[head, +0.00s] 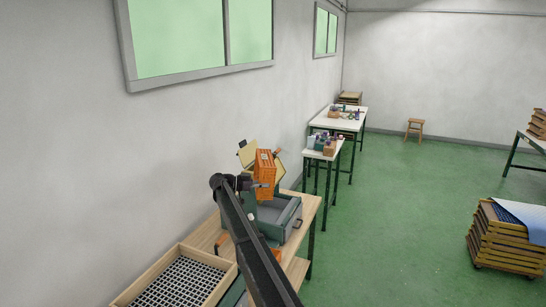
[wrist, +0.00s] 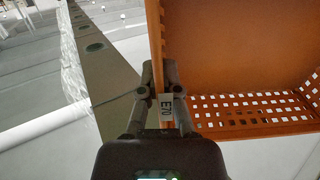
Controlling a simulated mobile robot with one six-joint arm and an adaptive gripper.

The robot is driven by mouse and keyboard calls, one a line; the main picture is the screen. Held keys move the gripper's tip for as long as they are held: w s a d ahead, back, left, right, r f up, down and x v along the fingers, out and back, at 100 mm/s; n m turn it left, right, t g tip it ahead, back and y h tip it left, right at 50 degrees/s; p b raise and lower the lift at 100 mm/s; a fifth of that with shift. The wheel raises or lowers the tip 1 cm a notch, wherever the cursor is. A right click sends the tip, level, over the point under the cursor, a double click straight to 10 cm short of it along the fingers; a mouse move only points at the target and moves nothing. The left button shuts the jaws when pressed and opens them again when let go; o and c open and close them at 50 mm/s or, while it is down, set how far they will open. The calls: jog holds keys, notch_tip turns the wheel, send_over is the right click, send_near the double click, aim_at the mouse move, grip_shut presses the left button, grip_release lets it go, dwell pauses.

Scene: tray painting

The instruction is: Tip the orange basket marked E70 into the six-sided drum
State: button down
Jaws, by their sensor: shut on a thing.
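The orange basket (head: 265,166) is held up above the green machine on the bench and looks steeply tilted in the head view. My gripper (head: 257,186) is shut on the basket's edge, beside the E70 tag; the wrist view shows both fingers (wrist: 166,92) closed there and the basket (wrist: 235,45) to their right. Pale yellow panels (head: 247,152), seemingly of the six-sided drum, show behind and beside the basket. The drum's opening and most of its body are hidden. The visible orange inside surfaces look bare; I cannot tell whether anything is left inside.
A green machine body with a grey tray (head: 279,213) sits below the basket on a wooden bench. A wooden frame with a dark grid (head: 178,284) lies nearer. Small tables stand beyond along the wall. Stacked trays (head: 500,240) stand at the right; the green floor between is clear.

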aim_at(265, 197)
jog(key=shift+s+f+b, duration=0.2)
jog(key=shift+f+b, duration=0.25)
jog(key=shift+f, duration=0.1)
jog(key=shift+s+f+b, duration=0.15)
jog(key=shift+f+b, duration=0.3)
jog(key=shift+f, duration=0.1)
notch_tip(265, 197, down, 4)
jog(key=b, duration=0.3)
jog(key=shift+s+r, duration=0.15)
jog(key=shift+r, duration=0.1)
